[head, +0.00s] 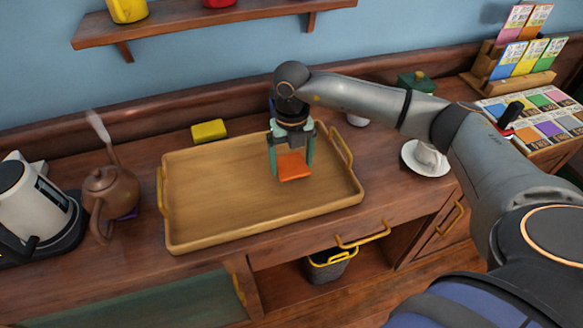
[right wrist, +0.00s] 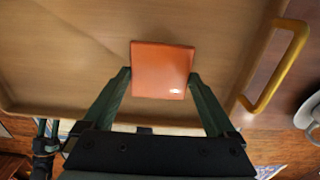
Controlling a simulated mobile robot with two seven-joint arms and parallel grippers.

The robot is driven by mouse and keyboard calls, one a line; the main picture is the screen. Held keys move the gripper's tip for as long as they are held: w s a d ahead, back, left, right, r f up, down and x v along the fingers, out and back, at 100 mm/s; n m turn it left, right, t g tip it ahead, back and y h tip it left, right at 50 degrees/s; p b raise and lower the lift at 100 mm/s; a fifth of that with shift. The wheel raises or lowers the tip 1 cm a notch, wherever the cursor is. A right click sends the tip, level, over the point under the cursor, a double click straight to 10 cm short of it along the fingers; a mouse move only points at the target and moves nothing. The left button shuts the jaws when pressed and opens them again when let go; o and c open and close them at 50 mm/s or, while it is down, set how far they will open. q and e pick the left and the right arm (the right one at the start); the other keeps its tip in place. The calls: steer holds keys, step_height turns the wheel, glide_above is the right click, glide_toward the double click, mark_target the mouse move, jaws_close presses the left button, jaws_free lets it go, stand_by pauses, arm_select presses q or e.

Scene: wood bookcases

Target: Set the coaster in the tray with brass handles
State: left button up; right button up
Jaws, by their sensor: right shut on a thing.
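The orange square coaster (head: 293,167) is between the fingers of my right gripper (head: 292,160), which is shut on it. In the right wrist view the coaster (right wrist: 162,70) shows flat between the two green fingertips (right wrist: 160,78). The wooden tray with brass handles (head: 215,210) lies on the cabinet top, and its floor also fills much of the right wrist view (right wrist: 60,60). The gripper and coaster are over the right part of the tray, inside its rim. I cannot tell whether the coaster touches the tray floor.
A brown teapot (head: 112,190) and a white kettle (head: 35,205) stand left of the tray. A yellow block (head: 208,131) lies behind it. A shelf (head: 190,28) hangs above.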

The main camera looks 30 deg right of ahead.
mark_target(292, 166)
steer(key=shift+f, duration=1.45)
steer(key=shift+f, duration=0.15)
steer(key=o, duration=1.1)
steer(key=shift+s, duration=0.1)
step_height(292, 166, up, 12)
steer(key=shift+r, duration=0.2)
